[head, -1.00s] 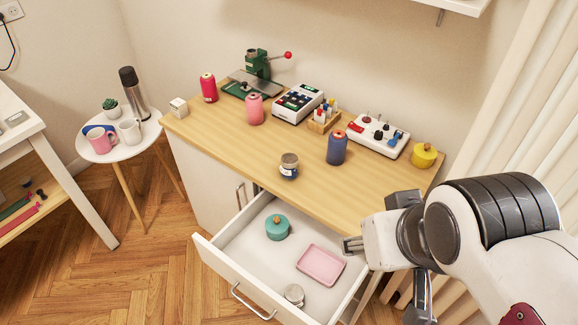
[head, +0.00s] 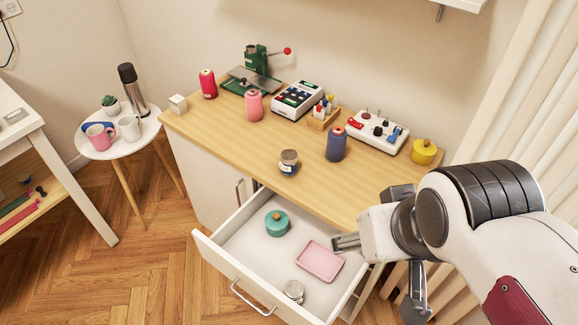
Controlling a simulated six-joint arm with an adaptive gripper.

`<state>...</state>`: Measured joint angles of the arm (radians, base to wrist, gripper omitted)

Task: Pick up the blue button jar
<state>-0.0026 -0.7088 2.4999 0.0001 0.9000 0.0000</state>
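The blue button jar (head: 289,162) is a small glass jar with a blue label and a beige-grey lid. It stands upright near the front edge of the wooden counter (head: 235,142), left of a dark blue thread spool (head: 336,143). My gripper (head: 381,271) is at the right, in front of the counter and near the open drawer's right side. Its two metal fingers appear spread apart, with nothing visible between them. It is apart from the jar, to its right and lower in the picture.
The open drawer (head: 222,257) holds a teal pot (head: 277,223), a pink tray (head: 320,261) and a small glass jar (head: 294,291). A control box (head: 378,132) and yellow pot (head: 424,152) stand at the counter's right. The counter left of the jar is clear.

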